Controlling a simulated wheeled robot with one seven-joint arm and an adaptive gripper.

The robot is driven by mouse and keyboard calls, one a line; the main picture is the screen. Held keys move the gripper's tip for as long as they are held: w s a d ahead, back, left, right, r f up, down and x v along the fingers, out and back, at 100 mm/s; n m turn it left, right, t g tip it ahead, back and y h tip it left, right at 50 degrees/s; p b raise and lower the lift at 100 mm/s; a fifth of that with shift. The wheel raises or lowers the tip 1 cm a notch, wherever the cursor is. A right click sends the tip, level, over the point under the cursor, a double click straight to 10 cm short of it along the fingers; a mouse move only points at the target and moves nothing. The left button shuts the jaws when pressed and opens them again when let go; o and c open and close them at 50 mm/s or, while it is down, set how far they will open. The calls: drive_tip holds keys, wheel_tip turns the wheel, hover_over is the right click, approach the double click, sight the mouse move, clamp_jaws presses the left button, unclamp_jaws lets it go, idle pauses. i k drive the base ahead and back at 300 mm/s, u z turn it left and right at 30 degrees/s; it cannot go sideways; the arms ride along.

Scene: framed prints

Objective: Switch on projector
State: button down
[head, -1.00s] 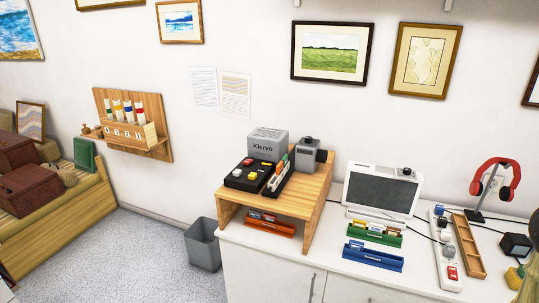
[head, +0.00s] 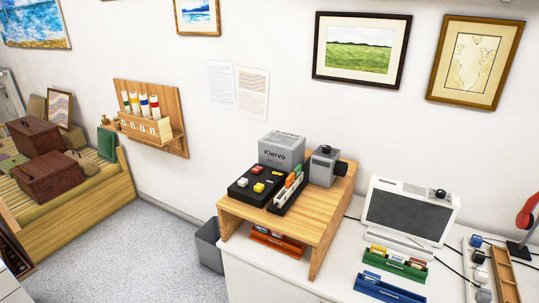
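A small grey box-shaped device with a dark round part on its right side, which looks like the projector (head: 324,167), stands on a wooden riser (head: 318,222) on the white counter. Its switch is too small to make out, and I cannot tell whether it is on. A white unit with a dark screen (head: 407,215) and a black knob on top stands to its right; the screen is dark. A white power strip (head: 478,258) with plugs is at the right, cut off by the lower edge. My gripper is not in view.
A grey Kiervo box (head: 282,151) and a black tray with coloured blocks (head: 258,184) share the riser. Green (head: 396,266) and blue (head: 383,290) slide racks sit on the counter. A grey bin (head: 208,245) stands left of it. Speckled floor (head: 130,255) is open at left.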

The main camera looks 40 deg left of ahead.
sight(257, 170)
drive_tip(key=i, duration=0.05)
drive_tip(key=u, duration=0.95)
